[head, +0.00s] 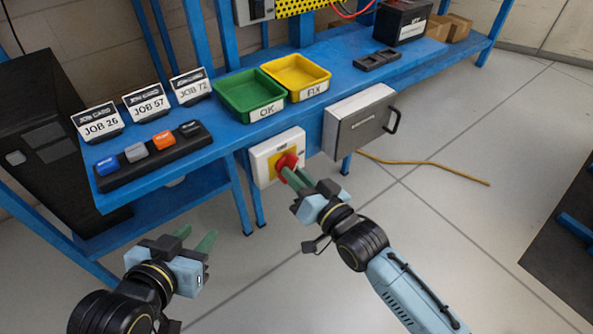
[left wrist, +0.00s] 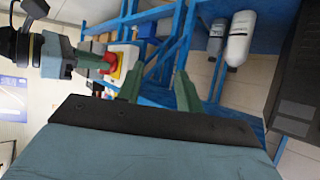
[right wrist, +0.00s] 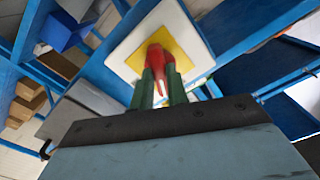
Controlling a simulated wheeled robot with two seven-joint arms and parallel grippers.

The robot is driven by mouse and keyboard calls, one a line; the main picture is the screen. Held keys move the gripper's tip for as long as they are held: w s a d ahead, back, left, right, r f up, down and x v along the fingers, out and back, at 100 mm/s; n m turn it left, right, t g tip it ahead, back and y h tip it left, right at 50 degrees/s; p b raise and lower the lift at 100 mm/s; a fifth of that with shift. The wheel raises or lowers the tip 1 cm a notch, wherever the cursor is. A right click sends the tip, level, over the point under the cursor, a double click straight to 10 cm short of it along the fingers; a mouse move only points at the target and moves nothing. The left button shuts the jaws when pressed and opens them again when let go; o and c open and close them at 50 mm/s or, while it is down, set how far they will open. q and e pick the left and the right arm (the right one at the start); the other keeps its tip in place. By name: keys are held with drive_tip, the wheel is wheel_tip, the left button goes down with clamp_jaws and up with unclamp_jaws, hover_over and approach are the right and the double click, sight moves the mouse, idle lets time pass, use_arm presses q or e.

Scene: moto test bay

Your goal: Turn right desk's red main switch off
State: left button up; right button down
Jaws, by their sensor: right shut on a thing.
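The red main switch (head: 287,161) sits on a yellow plate on a white box (head: 262,150) on the front of the blue desk. My right gripper (head: 291,175) is at the switch. In the right wrist view its green fingers (right wrist: 160,90) are shut on the red switch handle (right wrist: 158,62), with part of the red showing between them. The switch also shows in the left wrist view (left wrist: 109,62). My left gripper (head: 195,240) is open and empty, low in front of the desk and apart from it.
On the desk (head: 225,130) are a green OK tray (head: 249,94), a yellow FIX tray (head: 296,75), job cards (head: 147,103), a black rack of coloured blocks (head: 153,153) and a battery (head: 402,22). A grey drawer box (head: 359,122) hangs right of the switch. A yellow cable (head: 430,165) lies on the floor.

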use_arm(q)
drive_tip(key=s+a+f+g+y+p, duration=0.1)
drive_tip(key=s+a+f+g+p, duration=0.1)
drive_tip(key=s+f+g, duration=0.3)
drive_tip(key=s+a+f+g+y+p, duration=0.1)
drive_tip(key=s+a+f+g, duration=0.15)
drive_tip(key=s, duration=0.35)
drive_tip(key=shift+w+a+f+n+g+p, duration=0.1)
drive_tip(key=shift+w+a+f+g+p, duration=0.15)
drive_tip(key=shift+f, duration=0.35)
drive_tip(key=shift+w+a+f+n+g+p, duration=0.1)
drive_tip(key=shift+a+f+p, duration=0.1)
drive_tip(key=shift+f, duration=0.4)
drive_tip(key=shift+w+a+f+n+g+p, duration=0.15)
drive_tip(key=shift+w+f+g+p, duration=0.1)
drive_tip(key=shift+f, duration=0.35)
use_arm(e)
drive_tip(key=shift+n, duration=2.9)
drive_tip(key=c, duration=1.4)
unclamp_jaws()
drive_tip(key=shift+d, duration=0.1)
